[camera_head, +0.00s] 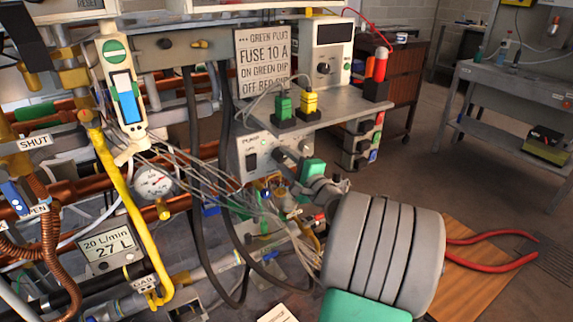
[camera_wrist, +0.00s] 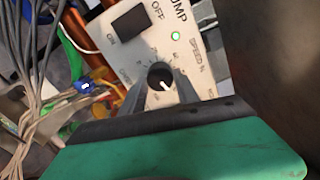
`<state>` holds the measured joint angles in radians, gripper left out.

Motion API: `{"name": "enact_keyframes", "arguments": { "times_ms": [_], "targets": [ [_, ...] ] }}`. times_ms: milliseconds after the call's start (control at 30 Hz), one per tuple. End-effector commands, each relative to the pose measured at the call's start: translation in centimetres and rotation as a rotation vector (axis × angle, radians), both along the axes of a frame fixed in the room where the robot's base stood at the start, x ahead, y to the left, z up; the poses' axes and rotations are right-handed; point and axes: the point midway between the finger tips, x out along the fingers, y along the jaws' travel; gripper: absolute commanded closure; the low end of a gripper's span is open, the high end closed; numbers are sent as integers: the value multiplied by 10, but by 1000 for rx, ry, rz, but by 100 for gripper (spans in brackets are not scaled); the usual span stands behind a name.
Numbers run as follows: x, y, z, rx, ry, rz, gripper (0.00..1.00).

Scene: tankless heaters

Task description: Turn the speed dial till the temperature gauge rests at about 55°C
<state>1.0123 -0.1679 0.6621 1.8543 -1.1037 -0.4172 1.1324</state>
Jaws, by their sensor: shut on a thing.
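The pump box (camera_head: 250,158) sits under the shelf in the head view, its white front panel facing me. The wrist view shows its panel (camera_wrist: 185,30) close up, with a black rocker switch (camera_wrist: 129,22) and a lit green lamp (camera_wrist: 175,35). The black speed dial (camera_wrist: 160,74) with a white pointer mark sits between the fingertips of my gripper (camera_wrist: 160,92), which is shut on it. In the head view my gripper (camera_head: 287,161) reaches the panel and hides the dial. The round white gauge (camera_head: 153,182) is left of the box; its reading is too small to tell.
Loose grey cables (camera_head: 215,182) hang left of and below my gripper. A yellow pipe (camera_head: 123,200) and a flow display (camera_head: 108,247) stand at left. The shelf (camera_head: 335,108) above holds green and yellow plugs. Red-handled pliers (camera_head: 490,250) lie at right.

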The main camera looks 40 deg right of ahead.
Motion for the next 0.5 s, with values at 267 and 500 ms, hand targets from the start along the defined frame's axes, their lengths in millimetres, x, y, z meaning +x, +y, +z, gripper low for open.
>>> {"name": "enact_keyframes", "arguments": {
  "times_ms": [267,500],
  "targets": [
    [0,0,-3,-263,14,0,100],
    [0,0,-4,-476,26,0,100]
  ]
}}
